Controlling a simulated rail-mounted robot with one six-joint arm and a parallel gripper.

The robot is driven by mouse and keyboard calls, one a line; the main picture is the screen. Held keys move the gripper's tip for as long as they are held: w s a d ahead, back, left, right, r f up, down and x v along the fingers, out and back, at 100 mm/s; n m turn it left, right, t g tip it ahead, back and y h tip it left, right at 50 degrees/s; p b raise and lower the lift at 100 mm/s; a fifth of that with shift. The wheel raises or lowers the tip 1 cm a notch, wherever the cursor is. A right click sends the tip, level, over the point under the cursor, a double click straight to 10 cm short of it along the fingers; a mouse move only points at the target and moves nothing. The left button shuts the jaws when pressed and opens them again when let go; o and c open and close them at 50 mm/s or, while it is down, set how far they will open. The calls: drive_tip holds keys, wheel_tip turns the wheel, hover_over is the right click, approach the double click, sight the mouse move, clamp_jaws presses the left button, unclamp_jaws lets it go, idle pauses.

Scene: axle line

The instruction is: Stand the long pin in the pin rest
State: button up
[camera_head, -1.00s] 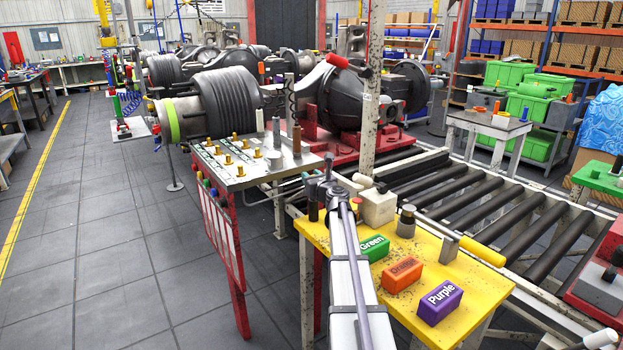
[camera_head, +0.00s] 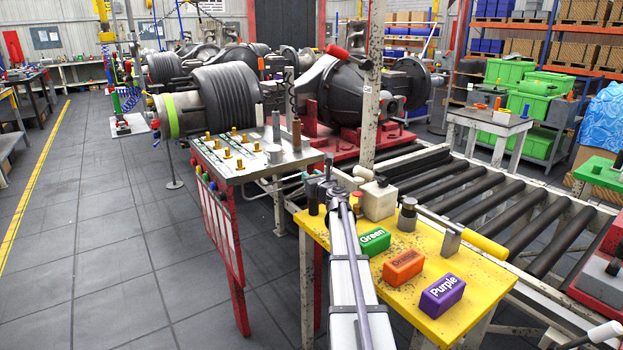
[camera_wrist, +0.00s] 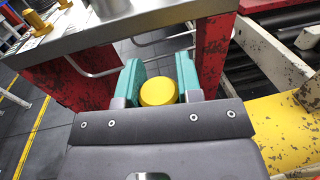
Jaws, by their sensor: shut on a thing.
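My gripper (camera_wrist: 160,76) shows in the wrist view with a teal pad on each side of a yellow round-topped thing. I take this to be the long pin (camera_wrist: 158,92); only its round yellow end shows, and its length is hidden below. The gripper holds it beside the yellow table, above the gap near the red-legged metal bench. In the head view my arm reaches away over the yellow table, and its far end hides most of the gripper. I cannot tell for sure which thing is the pin rest.
The metal bench (camera_head: 240,170) bears several brass-coloured pegs and upright cylinders. The yellow table (camera_head: 480,287) holds green (camera_head: 375,241), orange (camera_head: 403,267) and purple (camera_head: 442,295) blocks, a pale block (camera_head: 378,201) and a yellow-handled tool (camera_head: 484,246). A roller conveyor (camera_head: 480,205) lies behind.

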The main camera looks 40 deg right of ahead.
drive_tip(key=shift+f+b, duration=0.9)
drive_tip(key=shift+f, duration=0.1)
drive_tip(key=o, duration=1.1)
drive_tip(key=v, duration=1)
drive_tip(key=shift+s+a, duration=0.15)
drive_tip(key=shift+s, duration=0.2)
